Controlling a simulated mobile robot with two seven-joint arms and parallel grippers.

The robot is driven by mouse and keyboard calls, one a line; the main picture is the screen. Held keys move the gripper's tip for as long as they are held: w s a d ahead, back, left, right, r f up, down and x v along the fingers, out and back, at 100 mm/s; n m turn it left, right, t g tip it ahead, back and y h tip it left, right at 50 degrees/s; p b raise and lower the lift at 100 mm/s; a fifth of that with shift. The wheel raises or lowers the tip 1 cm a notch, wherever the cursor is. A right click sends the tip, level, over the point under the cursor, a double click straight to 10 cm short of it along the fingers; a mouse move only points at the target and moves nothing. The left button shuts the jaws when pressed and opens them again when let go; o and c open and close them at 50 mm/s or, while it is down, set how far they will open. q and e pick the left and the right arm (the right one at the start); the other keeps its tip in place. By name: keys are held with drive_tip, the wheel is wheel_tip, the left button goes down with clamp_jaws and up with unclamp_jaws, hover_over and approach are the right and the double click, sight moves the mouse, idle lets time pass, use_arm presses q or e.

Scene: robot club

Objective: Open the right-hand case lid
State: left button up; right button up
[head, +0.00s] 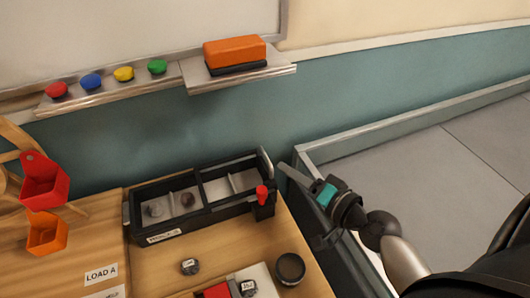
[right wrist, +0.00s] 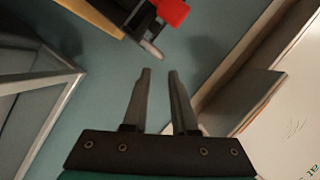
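A black two-section case (head: 165,232) with a labelled front sits at the back of the wooden table. Its left section shows small round items inside; the right section shows a pale interior. I cannot tell whether a clear lid covers either section. A thin grey upright piece (head: 267,165) stands at its right end, beside a red-topped part (head: 262,192). The red part also shows in the right wrist view (right wrist: 172,11). My right gripper (head: 284,167) is just right of the case, apart from it. Its fingers (right wrist: 160,72) are parted and empty. My left gripper is out of view.
A whiteboard ledge (head: 240,75) with an orange eraser (head: 235,52) and coloured magnets runs behind. Red (head: 45,190) and orange (head: 47,235) bins stand left. A dark round cup (head: 290,268) and small parts sit in front of the case. Floor lies right of the table.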

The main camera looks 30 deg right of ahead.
sight(265, 155)
drive_tip(key=x, duration=0.9)
drive_tip(key=shift+w+a+f, duration=0.1)
clamp_jaws()
idle(1.4)
